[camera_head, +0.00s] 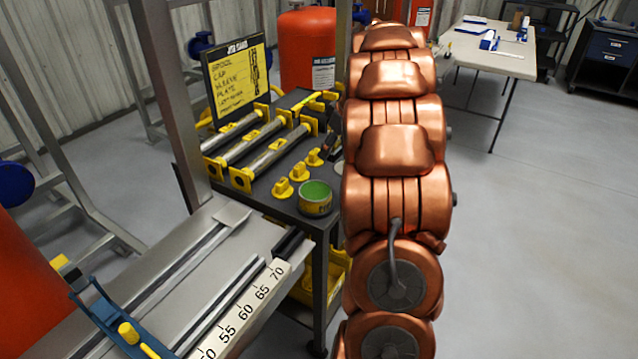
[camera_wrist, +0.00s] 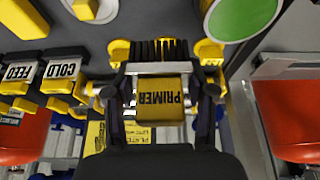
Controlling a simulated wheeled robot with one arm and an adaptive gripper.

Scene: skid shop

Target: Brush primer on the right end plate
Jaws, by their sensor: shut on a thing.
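In the wrist view, my gripper (camera_wrist: 160,110) is shut on a brush with a yellow block marked PRIMER (camera_wrist: 160,97) and dark bristles (camera_wrist: 158,49) extending beyond the fingers. In the head view, my arm hides most of the gripper and brush. A round tin with a green top (camera_head: 315,197) stands at the cart's near corner; its green surface also shows at the wrist view's top right (camera_wrist: 240,14). Steel tubes with yellow square end plates (camera_head: 241,179) lie on the dark cart. I cannot tell which is the right end plate.
Several yellow knobbed pieces (camera_head: 299,171) sit beside the tin. A yellow job card (camera_head: 237,85) stands behind the tubes. A steel bench with a numbered scale (camera_head: 245,312) fills the near left. Open floor (camera_head: 540,230) lies right; a white table (camera_head: 490,50) stands behind.

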